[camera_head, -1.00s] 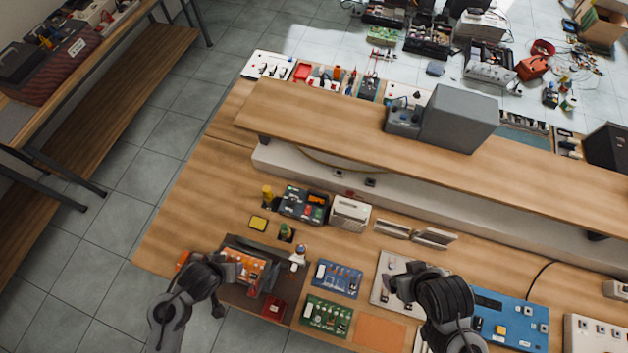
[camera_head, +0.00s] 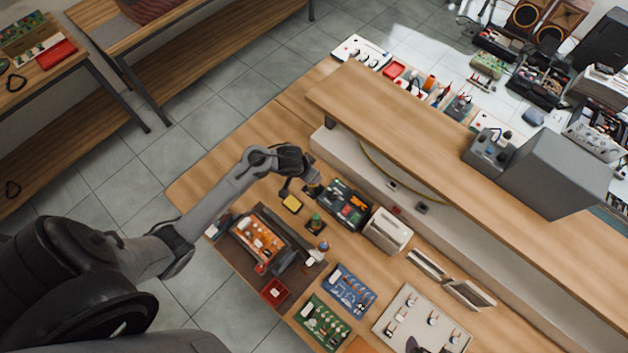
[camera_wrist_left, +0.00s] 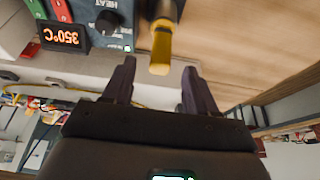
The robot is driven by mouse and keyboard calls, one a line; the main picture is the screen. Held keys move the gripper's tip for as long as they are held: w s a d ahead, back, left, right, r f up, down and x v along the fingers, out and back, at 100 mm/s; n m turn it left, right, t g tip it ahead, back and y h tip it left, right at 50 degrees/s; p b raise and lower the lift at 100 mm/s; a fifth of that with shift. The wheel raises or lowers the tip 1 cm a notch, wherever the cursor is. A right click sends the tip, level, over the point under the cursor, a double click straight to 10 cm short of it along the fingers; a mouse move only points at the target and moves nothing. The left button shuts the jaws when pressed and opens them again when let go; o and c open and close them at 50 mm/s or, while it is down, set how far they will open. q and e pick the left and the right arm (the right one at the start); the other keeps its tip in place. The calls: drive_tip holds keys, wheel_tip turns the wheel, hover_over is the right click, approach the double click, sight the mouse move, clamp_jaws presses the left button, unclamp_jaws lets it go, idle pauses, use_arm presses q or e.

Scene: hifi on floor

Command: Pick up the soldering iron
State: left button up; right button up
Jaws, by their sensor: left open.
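The soldering iron's yellow handle (camera_wrist_left: 160,48) shows in the left wrist view, beside the soldering station (camera_wrist_left: 82,20) with its orange 350°C display. My left gripper (camera_wrist_left: 158,88) is open, its two dark fingers on either side of the handle's line, with a gap to each. It does not grip the handle. In the head view my left gripper (camera_head: 300,184) is over the bench at the left end of the station (camera_head: 346,206), and it largely hides the iron.
A yellow sponge tray (camera_head: 292,203) and a small green-topped item (camera_head: 316,223) lie just in front of the station. A white box (camera_head: 388,231) stands to its right. The raised shelf (camera_head: 400,115) runs behind. Bare bench (camera_head: 225,170) lies to the left.

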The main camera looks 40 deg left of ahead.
use_arm(q)
drive_tip(key=shift+b+x, duration=0.6)
drive_tip(key=shift+x, duration=2.75)
drive_tip(key=shift+c, duration=0.3)
drive_tip(key=c, duration=0.9)
drive_tip(key=shift+r, duration=0.2)
